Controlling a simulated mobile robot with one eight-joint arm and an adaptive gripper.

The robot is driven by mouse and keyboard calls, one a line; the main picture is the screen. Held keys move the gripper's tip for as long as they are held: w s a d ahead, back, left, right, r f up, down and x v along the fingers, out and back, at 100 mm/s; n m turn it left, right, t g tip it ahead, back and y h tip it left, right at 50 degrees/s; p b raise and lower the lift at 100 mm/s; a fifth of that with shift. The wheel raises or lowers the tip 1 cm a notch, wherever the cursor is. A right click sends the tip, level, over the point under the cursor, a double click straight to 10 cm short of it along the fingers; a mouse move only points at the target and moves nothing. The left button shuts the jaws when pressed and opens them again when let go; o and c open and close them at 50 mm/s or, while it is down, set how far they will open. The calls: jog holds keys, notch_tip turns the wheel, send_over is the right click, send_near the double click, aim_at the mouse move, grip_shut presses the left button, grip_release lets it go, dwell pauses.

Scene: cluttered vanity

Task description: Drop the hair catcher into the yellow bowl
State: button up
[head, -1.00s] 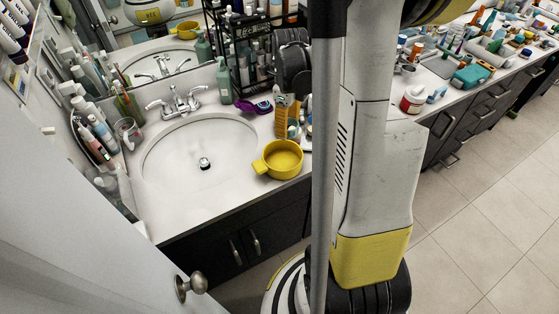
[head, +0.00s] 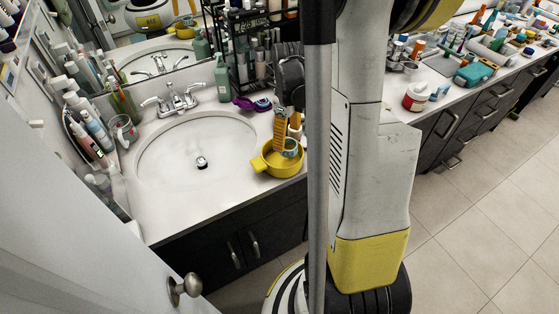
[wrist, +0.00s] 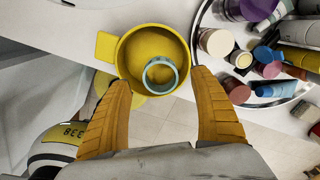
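The yellow bowl (head: 268,166) with a side handle stands on the counter right of the sink; it also shows in the wrist view (wrist: 126,62). The hair catcher, a small pale-blue ring (wrist: 147,80), lies within the bowl's outline in the wrist view and at its upper right in the head view (head: 291,154). I cannot tell whether it touches the bowl or is just above it. My gripper (wrist: 161,78) has its orange fingers spread on both sides of the ring, with gaps showing. In the head view the gripper (head: 287,134) is over the bowl's back edge.
A round tray (wrist: 202,12) of bottles and jars stands beside the bowl. The white sink (head: 180,160) with its faucet is to the left. A purple item (head: 250,103) and a green bottle (head: 222,80) stand behind. The counter's front edge is close to the bowl.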

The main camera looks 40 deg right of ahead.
notch_tip(320, 180, up, 12)
dwell(0.7)
jog(key=s+a+n+t+b, duration=0.1)
jog(key=s+a+n+t, duration=0.2)
jog(key=a+n, duration=0.9)
jog(key=s+a+n+t+b, duration=0.2)
jog(key=a+n, duration=1.1)
jog(key=n, duration=0.7)
jog(key=shift+s+a+f+t, duration=0.2)
jog(key=shift+s+t, duration=0.25)
jog(key=shift+t, duration=0.65)
jog(key=shift+c, duration=0.2)
